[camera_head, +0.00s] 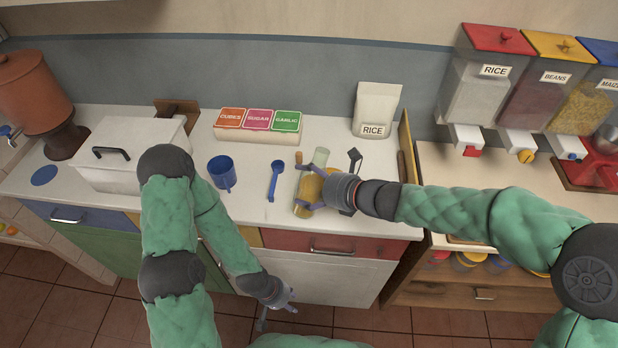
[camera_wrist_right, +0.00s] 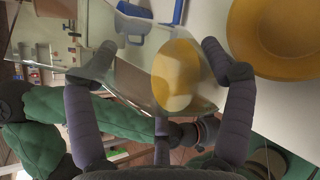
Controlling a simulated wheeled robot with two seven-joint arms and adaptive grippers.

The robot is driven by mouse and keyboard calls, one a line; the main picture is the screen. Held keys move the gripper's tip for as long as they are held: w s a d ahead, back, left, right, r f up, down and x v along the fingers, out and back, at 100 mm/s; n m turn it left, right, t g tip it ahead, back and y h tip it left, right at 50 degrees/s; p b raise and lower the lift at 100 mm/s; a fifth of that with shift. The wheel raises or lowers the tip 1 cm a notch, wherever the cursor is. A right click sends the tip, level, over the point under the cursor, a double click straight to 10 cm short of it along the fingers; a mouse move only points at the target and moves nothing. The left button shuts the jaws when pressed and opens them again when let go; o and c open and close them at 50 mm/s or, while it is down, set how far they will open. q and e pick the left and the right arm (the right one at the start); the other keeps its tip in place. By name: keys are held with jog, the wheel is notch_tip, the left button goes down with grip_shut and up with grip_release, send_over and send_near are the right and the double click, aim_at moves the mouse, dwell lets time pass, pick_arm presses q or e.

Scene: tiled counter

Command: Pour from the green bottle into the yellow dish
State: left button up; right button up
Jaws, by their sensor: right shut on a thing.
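My right gripper (camera_head: 318,188) is shut on the green bottle (camera_head: 321,156), a see-through glass thing. The yellow dish (camera_wrist_right: 240,55) is at the upper right of that view, beside the bottle. In the head view the gripper and bottle cover much of that area. My left gripper (camera_head: 276,308) is open and empty, low in front of the counter.
A blue mug (camera_head: 221,173) and a blue spoon (camera_head: 275,180) are left of the bottle. Dispensers (camera_head: 490,85) stand at right.

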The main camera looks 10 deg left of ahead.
aim_at(299, 197)
jog(key=shift+s+a+r+m+g+y+p, duration=0.2)
jog(key=shift+s+a+m+g+y+p, duration=0.35)
jog(key=shift+p, duration=0.9)
jog(key=shift+s+a+f+m+g+y+p, duration=0.15)
jog(key=shift+s+m+g+y+p, duration=0.2)
jog(key=shift+m+p, duration=0.35)
jog(key=shift+s+a+f+m, duration=0.1)
jog(key=shift+s+f+m, duration=0.15)
jog(key=shift+m, duration=0.1)
jog(key=shift+s+a+f+m+g+y+b, duration=0.2)
jog(key=shift+s+f+m+g+y+b, duration=0.1)
jog(key=shift+f+m+g+y+b, duration=0.35)
jog(key=shift+m+p, duration=0.55)
jog(key=shift+p, duration=0.45)
jog(key=shift+s+a+f+m+y+p, duration=0.1)
jog(key=shift+s+f+m+y+p, duration=0.1)
jog(key=shift+m+y+p, duration=0.25)
jog(key=shift+w+f, duration=0.1)
jog(key=shift+m+p, duration=0.25)
jog(key=shift+p, duration=0.75)
dwell(2.3)
